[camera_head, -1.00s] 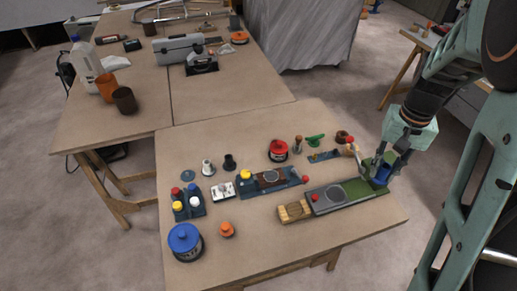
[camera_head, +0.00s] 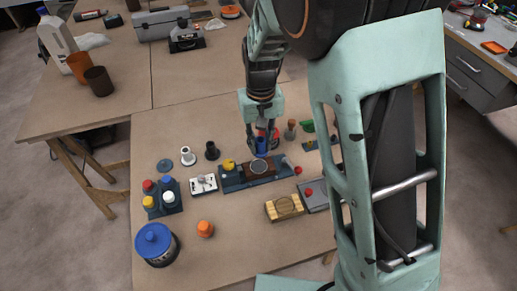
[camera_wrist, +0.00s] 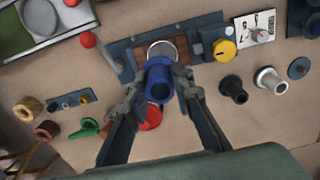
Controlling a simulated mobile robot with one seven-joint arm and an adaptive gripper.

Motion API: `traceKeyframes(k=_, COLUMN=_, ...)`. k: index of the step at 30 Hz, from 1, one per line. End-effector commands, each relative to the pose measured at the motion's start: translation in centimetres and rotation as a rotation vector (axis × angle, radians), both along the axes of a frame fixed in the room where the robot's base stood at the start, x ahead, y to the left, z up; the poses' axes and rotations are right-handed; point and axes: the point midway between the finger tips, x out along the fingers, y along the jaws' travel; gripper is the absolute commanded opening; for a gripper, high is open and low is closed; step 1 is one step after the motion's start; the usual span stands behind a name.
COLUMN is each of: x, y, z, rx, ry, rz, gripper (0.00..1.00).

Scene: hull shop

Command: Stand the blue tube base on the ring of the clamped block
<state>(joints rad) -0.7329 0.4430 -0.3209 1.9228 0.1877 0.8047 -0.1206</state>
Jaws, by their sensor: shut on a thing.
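My gripper (camera_head: 262,141) is shut on the blue tube base (camera_head: 262,147), a short dark blue open tube. In the wrist view the tube (camera_wrist: 160,82) is between my two fingertips (camera_wrist: 161,88), its open end toward the camera. The clamped block (camera_head: 247,170) is brown wood, held in a dark blue clamp (camera_head: 230,184) with a yellow knob. A grey disc with a ring (camera_head: 259,165) is on the block; it also shows in the wrist view (camera_wrist: 162,50). The tube is held just behind the ring and partly overlaps it in the wrist view; its height above it is unclear.
A red-topped container (camera_wrist: 149,117) is close beside my gripper, partly hidden. A white dial box (camera_head: 204,184), black and white flanged pieces and a bottle rack (camera_head: 163,198) stand left. A striped wooden block (camera_head: 285,208) and a grey plate lie right. My arm hides the table's right side.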

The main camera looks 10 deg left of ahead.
Motion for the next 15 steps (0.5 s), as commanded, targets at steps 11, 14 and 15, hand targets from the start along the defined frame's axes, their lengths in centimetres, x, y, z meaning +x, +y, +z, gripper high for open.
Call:
traceKeyframes(k=11, x=-0.2, y=0.5, z=-2.4, rx=0.001, ry=0.000, rz=0.011, gripper=0.00)
traceKeyframes(k=14, x=-0.2, y=0.5, z=-3.5, rx=0.001, ry=0.000, rz=0.010, gripper=0.00)
traceKeyframes(k=15, x=-0.2, y=0.5, z=-4.0, rx=0.000, ry=0.000, rz=0.011, gripper=0.00)
